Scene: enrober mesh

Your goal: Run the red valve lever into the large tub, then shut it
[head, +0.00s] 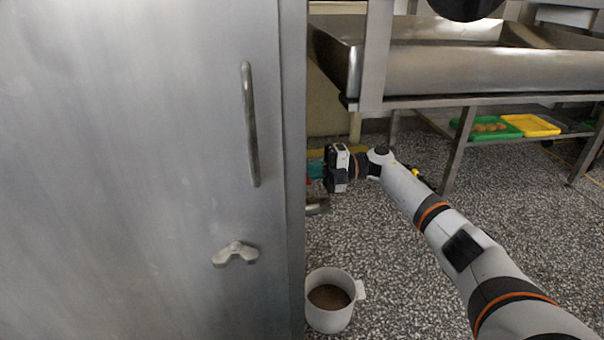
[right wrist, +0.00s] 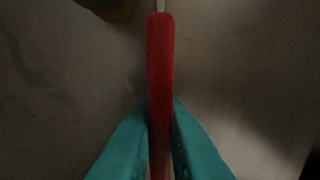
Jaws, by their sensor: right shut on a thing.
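The red valve lever (right wrist: 160,60) stands upright in the right wrist view, with a thin metal stem at its top end. The teal fingers of my right gripper (right wrist: 160,125) are shut on it from both sides. In the head view my right gripper (head: 316,168) reaches behind the edge of a steel cabinet, which hides most of the lever and valve. A white tub (head: 328,317) with a side handle stands on the floor below, holding some brown material. I cannot tell if it is the large tub, and no stream shows. My left gripper is not in view.
The steel cabinet (head: 130,150) with a long handle (head: 250,125) fills the left. A steel trough table (head: 450,72) stands behind my right arm. Green (head: 462,128) and yellow (head: 530,125) trays sit on its lower shelf. The speckled floor right of the tub is clear.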

